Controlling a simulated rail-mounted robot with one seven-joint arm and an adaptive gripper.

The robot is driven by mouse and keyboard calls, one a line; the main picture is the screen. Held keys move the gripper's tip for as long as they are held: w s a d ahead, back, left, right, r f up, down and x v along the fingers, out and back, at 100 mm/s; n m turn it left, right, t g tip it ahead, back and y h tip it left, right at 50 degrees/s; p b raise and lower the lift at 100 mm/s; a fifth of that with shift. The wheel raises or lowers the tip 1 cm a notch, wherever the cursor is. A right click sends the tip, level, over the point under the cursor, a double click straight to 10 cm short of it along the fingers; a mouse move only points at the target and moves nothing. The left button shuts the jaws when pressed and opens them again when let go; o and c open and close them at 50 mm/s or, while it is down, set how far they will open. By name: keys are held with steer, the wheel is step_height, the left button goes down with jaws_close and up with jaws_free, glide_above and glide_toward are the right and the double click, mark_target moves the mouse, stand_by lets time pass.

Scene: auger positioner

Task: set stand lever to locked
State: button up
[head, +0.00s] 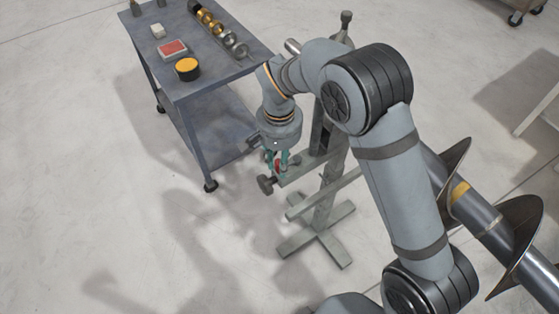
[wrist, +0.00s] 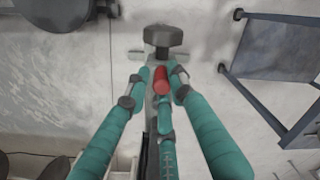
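The grey-green stand (head: 325,207) is upright on a cross-shaped foot. A side bracket on it ends in a dark knob (head: 266,185), which also shows at the top of the wrist view (wrist: 163,36). The stand lever appears as a short red part (wrist: 161,80) in the wrist view, and a little red shows between the fingers in the head view. My gripper (head: 279,162) points down over the bracket. In the wrist view its teal fingers (wrist: 161,76) stand around the red lever, with narrow gaps seeming to remain at the side fingertips. Contact with the third finger is unclear.
A blue-grey cart (head: 215,84) stands left of the stand, carrying a yellow-topped round container (head: 188,68), a red-topped box (head: 172,49) and a row of round metal parts (head: 222,34). A large auger (head: 487,222) lies at right. Floor left of the stand is clear.

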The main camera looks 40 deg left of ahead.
steer(key=shift+o, duration=1.3)
steer(key=shift+r, duration=0.1)
steer(key=shift+a+r, duration=0.1)
steer(key=shift+r, duration=0.25)
step_height(320, 180, up, 11)
steer(key=shift+f, duration=0.1)
step_height(320, 180, down, 12)
steer(key=shift+r, duration=0.1)
steer(key=shift+w, duration=0.1)
